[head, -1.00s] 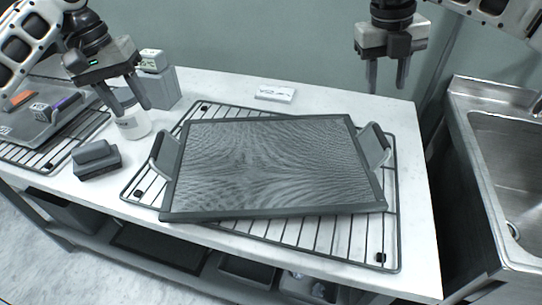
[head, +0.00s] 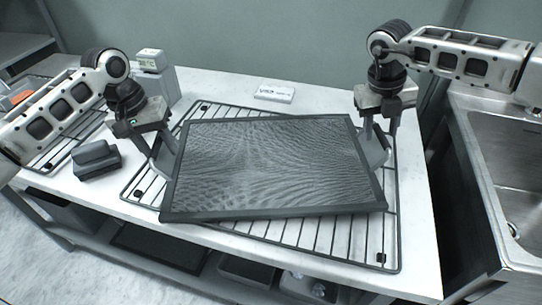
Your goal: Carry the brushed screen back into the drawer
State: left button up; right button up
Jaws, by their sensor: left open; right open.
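The screen (head: 270,165) is a dark-framed rectangle with grey mesh and a handle at each short side. It lies slightly turned on a wire rack (head: 310,236) on the white table. My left gripper (head: 160,168) is open at the left handle, which it largely hides. My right gripper (head: 380,135) is open at the right handle (head: 376,152), its fingers reaching down by it. I cannot tell whether the fingers straddle the handles. No drawer can be made out for certain.
A dark block-shaped brush (head: 97,160) lies left of the rack. A small white label box (head: 274,93) lies behind it. A grey device (head: 153,75) stands at the back left. A steel sink (head: 500,165) is at the right. Bins (head: 248,270) sit under the table.

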pick_arm(q)
grip_shut()
pick_arm(e)
grip_shut()
pick_arm(q)
jog(key=shift+r, duration=0.1)
pick_arm(e)
jog(key=shift+w+a+r, duration=0.1)
jog(key=shift+r, duration=0.05)
dwell(0.9)
